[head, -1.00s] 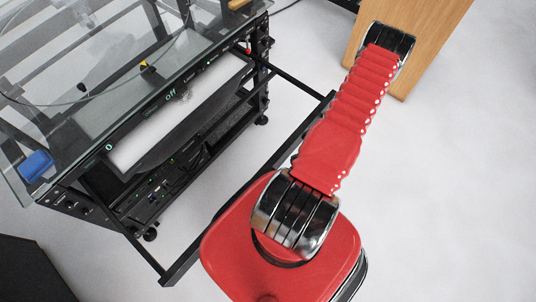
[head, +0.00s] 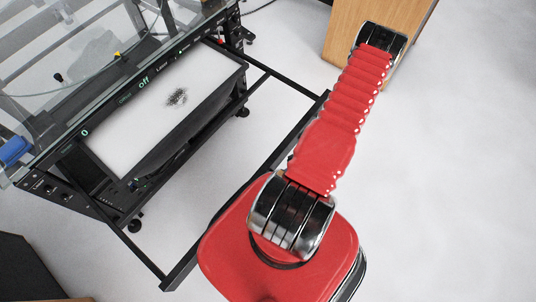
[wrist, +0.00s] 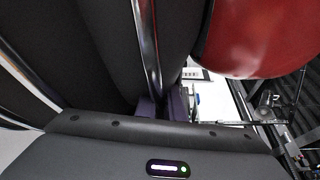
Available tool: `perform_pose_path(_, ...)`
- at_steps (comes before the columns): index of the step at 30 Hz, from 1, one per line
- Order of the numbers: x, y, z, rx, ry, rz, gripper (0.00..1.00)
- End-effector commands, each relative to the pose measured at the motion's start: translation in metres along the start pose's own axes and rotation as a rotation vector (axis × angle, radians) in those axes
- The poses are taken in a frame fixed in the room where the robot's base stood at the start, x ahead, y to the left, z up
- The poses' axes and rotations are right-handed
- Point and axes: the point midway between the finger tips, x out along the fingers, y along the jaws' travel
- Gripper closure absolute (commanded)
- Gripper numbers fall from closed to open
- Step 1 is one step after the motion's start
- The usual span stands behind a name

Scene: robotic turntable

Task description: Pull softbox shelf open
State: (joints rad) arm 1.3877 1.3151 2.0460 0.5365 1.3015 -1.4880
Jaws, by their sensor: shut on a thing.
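The softbox shelf (head: 165,105) is a white panel in a black tray, sticking well out from under the glass-topped turntable rig (head: 100,75) in the head view. A black bar frame (head: 250,175) spans the floor between the rig and my red arm. My gripper (wrist: 163,106) shows only in the wrist view, its fingers partly hidden among dark, shiny parts of my arm. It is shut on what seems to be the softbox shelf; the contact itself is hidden. White panel and black edges (wrist: 215,105) show just right of the fingers.
A wooden block or cabinet (head: 345,45) stands at the top, close to my arm. A dark box (head: 30,268) is at the lower left. The rig stands on casters (head: 133,226). White floor is free on the right.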

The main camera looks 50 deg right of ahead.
Motion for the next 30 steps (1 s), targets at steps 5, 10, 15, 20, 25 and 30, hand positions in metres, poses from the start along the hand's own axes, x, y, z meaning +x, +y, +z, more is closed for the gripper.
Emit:
perform_pose_path(5,0.000,0.003,0.000,-0.001,-0.001,0.010,1.00)
perform_pose_path(10,0.000,0.003,0.000,-0.001,0.000,0.010,1.00)
perform_pose_path(15,0.000,0.003,0.000,0.000,0.001,0.009,0.86)
perform_pose_path(20,0.000,0.002,0.000,0.000,0.002,0.007,0.85)
perform_pose_path(25,-0.002,0.002,0.000,0.000,0.004,0.005,0.85)
perform_pose_path(30,-0.014,0.002,-0.001,0.000,0.006,0.006,0.85)
